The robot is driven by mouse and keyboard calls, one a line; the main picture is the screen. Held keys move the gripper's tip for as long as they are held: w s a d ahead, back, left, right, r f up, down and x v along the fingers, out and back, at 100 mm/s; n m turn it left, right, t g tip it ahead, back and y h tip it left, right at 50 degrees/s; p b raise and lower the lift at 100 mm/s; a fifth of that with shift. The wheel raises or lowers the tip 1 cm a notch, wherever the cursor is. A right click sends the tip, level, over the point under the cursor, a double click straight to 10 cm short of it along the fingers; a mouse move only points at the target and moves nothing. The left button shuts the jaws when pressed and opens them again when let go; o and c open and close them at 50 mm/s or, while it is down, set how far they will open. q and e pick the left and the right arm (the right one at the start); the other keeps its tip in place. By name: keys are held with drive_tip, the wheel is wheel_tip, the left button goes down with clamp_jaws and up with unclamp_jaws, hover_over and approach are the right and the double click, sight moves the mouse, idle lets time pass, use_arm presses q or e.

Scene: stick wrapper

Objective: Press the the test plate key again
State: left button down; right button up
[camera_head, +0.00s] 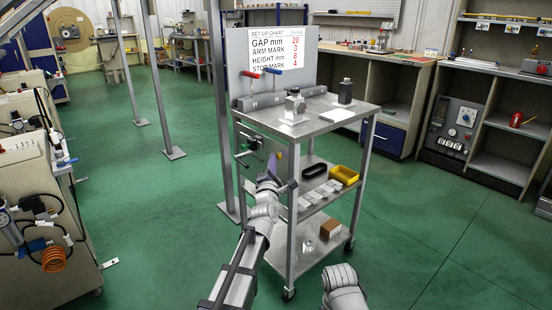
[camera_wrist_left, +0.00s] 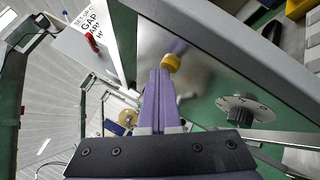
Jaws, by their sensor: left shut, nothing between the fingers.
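My left gripper (camera_head: 283,170) is at the left side of the steel trolley. Its purple fingers (camera_wrist_left: 160,95) are shut with nothing between them. In the left wrist view, a round yellow key (camera_wrist_left: 171,62) sits on a grey metal plate (camera_wrist_left: 200,72) right at the fingertips. The tips appear to meet or nearly meet its near edge; I cannot tell whether it is pressed in. In the head view the key is mostly hidden by the gripper. My right gripper is out of view; only part of the right arm shows.
The trolley (camera_head: 318,127) carries a set-up chart (camera_head: 277,48) and red- and blue-handled levers on top. A dial with a black knob (camera_wrist_left: 239,112) is right of the key in the wrist view. Green floor is clear at right.

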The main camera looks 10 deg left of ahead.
use_arm(q)
drive_tip(key=shift+s+a, duration=0.55)
drive_tip(key=shift+s, duration=0.15)
drive_tip(key=s+a, duration=0.1)
drive_tip(key=s, duration=0.1)
drive_tip(key=s+a, duration=0.2)
idle(0.6)
idle(0.4)
